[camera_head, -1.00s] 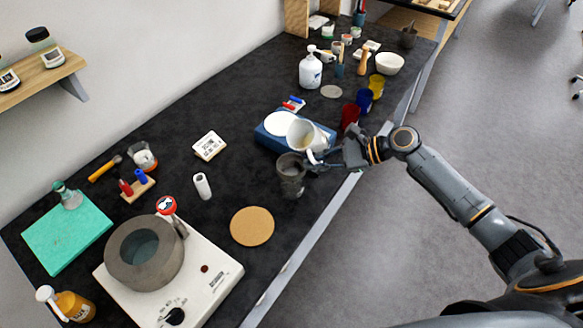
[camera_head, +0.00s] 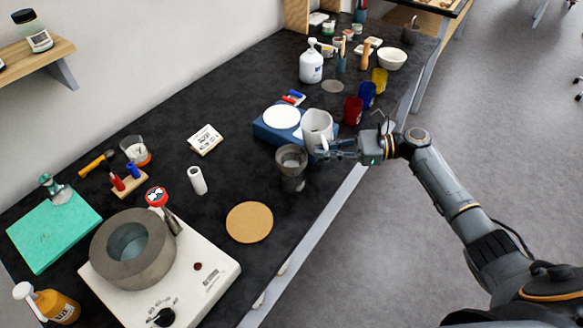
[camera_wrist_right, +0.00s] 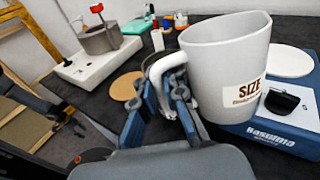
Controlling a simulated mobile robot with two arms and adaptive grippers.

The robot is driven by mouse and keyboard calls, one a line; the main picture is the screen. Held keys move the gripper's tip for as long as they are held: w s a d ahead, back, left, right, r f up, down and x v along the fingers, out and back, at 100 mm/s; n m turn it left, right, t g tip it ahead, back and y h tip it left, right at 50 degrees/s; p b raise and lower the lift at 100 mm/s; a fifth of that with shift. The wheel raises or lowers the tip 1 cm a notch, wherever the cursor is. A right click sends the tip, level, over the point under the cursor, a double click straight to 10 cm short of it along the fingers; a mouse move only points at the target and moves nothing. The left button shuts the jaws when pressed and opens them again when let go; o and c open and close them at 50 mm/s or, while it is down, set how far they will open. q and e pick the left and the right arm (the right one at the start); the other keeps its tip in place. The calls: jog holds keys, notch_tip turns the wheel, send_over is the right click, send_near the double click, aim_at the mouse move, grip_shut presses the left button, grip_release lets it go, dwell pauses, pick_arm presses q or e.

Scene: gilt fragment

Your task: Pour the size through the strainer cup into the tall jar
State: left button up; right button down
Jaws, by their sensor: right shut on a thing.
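A white jug labelled SIZE (camera_head: 317,125) is held nearly upright beside the strainer; it also shows large in the wrist view (camera_wrist_right: 222,62). My right gripper (camera_head: 328,151) is shut on the jug's handle, and the wrist view shows its fingers (camera_wrist_right: 168,92) around it. The grey strainer cup (camera_head: 291,155) sits on top of the tall jar (camera_head: 293,184), just left of and in front of the jug. The jar is dark and see-through, and its contents cannot be told. The jug's contents are hidden. My left gripper is out of view.
A blue scale (camera_head: 268,134) with a white round plate stands behind the jug. A cork mat (camera_head: 249,222) and a hotplate (camera_head: 215,278) with a grey pot lie to the left. Red (camera_head: 353,110), blue and yellow cups stand behind my right gripper. The table's front edge is close.

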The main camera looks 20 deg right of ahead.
jog(key=shift+w+d+f+m+y+b, duration=0.3)
jog(key=shift+d+f+m+y+b, duration=0.2)
jog(key=shift+f+y+b, duration=0.4)
jog(key=shift+r, duration=0.25)
jog(key=shift+r, duration=0.1)
dwell(1.3)
